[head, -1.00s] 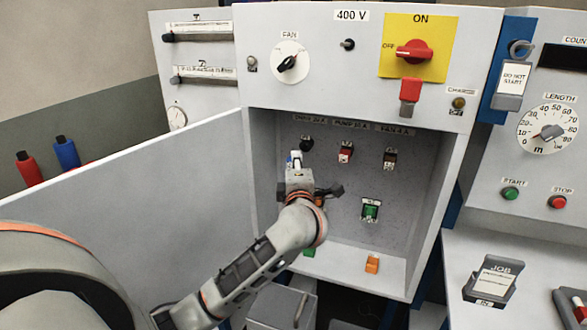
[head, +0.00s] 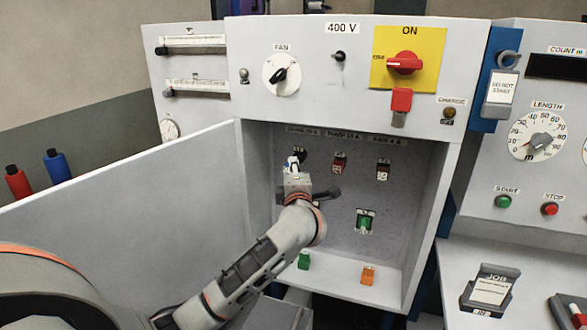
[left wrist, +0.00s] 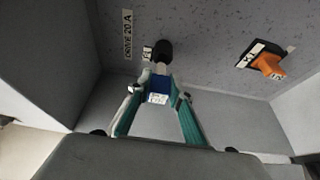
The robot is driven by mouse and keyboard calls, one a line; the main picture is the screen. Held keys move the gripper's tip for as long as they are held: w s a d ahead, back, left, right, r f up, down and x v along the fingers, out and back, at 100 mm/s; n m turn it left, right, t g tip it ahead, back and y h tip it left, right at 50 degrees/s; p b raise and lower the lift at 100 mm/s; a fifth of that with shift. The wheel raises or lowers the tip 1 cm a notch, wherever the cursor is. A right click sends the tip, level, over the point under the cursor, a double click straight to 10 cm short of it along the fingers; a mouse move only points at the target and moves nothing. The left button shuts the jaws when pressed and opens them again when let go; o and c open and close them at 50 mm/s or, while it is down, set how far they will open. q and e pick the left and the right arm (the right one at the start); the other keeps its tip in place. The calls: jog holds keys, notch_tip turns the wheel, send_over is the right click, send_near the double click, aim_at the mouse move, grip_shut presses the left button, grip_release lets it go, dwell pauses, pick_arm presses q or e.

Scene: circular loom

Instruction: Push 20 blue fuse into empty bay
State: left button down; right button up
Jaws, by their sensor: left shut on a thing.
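My left gripper (head: 295,172) reaches into the open cabinet. In the left wrist view its two teal fingers (left wrist: 158,98) are shut on the blue fuse (left wrist: 158,88), which has a pale label. The blue fuse also shows as a small blue and white piece in the head view (head: 292,163). The black bay (left wrist: 164,50) is just beyond the fuse, beside the "DRIVE 20 A" label. It partly shows in the head view (head: 300,154). The fuse's pale front end is at the bay's lower edge; I cannot tell how far in it is. My right gripper is not in view.
A red fuse (head: 338,162) and a brown fuse (head: 382,169) sit right of the bay. A green unit (head: 365,222) is below them. Green (head: 304,260) and orange (head: 368,275) pieces are on the cabinet floor. The open door (head: 130,205) flanks my left arm.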

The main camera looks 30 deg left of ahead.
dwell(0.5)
pick_arm(q)
jog(key=shift+p, duration=0.35)
jog(key=shift+f, duration=0.1)
jog(key=shift+w, duration=0.35)
jog(key=shift+w+a, duration=0.15)
jog(key=shift+w, duration=0.2)
jog(key=shift+w+a, duration=0.15)
jog(key=shift+w, duration=0.35)
dwell(0.4)
jog(key=shift+w+a, duration=0.25)
jog(key=shift+w, duration=0.8)
